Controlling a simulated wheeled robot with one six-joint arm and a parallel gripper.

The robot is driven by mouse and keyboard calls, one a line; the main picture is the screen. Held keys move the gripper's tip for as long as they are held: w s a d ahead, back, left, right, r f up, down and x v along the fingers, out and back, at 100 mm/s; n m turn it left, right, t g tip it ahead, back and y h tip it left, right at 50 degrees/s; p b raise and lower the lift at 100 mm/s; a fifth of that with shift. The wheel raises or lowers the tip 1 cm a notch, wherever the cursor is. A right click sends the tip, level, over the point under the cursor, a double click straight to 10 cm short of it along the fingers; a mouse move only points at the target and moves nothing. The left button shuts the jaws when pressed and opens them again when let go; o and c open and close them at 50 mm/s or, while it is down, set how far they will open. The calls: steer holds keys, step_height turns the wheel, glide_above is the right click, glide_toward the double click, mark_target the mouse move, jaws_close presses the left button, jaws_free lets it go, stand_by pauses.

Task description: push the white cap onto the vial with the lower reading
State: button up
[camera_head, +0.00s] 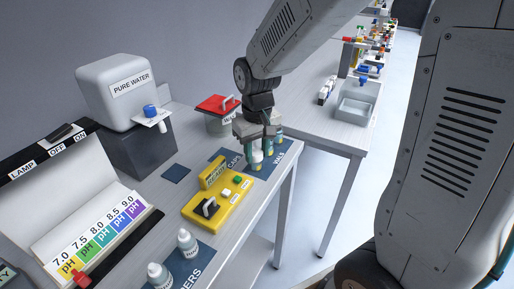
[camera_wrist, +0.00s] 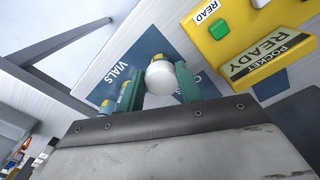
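The white cap (camera_wrist: 161,78) sits between the two teal fingers of my gripper (camera_wrist: 160,84) in the wrist view, with both fingers against its sides. In the head view my gripper (camera_head: 255,155) is low over the blue mat at the table's right edge, and its fingers partly hide the cap. A vial (camera_wrist: 107,107) with some yellow stands beside my gripper on the VIALS mat (camera_wrist: 122,70); another vial is partly hidden behind a finger. Vials also show in the head view (camera_head: 278,133) just behind my gripper. No reading on them is legible.
A yellow device (camera_head: 217,195) with a green button and a pocket lies in front of my gripper. A red-lidded container (camera_head: 218,113), a PURE WATER tank (camera_head: 118,90), a pH color chart (camera_head: 100,238) and white bottles (camera_head: 187,242) share the table.

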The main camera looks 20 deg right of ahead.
mark_target(258, 155)
steer(key=o, duration=0.5)
step_height(258, 155, up, 8)
steer(key=shift+f, duration=0.1)
stand_by(0.5)
steer(key=shift+s+f, duration=0.15)
steer(key=shift+s, duration=0.2)
steer(key=shift+m+t, duration=0.6)
steer(key=shift+t, duration=0.1)
steer(key=shift+s+d+r, duration=0.5)
steer(key=shift+s+r, duration=0.35)
steer(key=shift+s, duration=2.55)
steer(key=shift+s+d+r, duration=0.5)
steer(key=shift+s+r, duration=0.4)
steer(key=shift+s, duration=2.55)
steer(key=shift+s+d+r, duration=0.5)
steer(key=shift+s+r, duration=0.35)
steer(key=shift+s, duration=2.55)
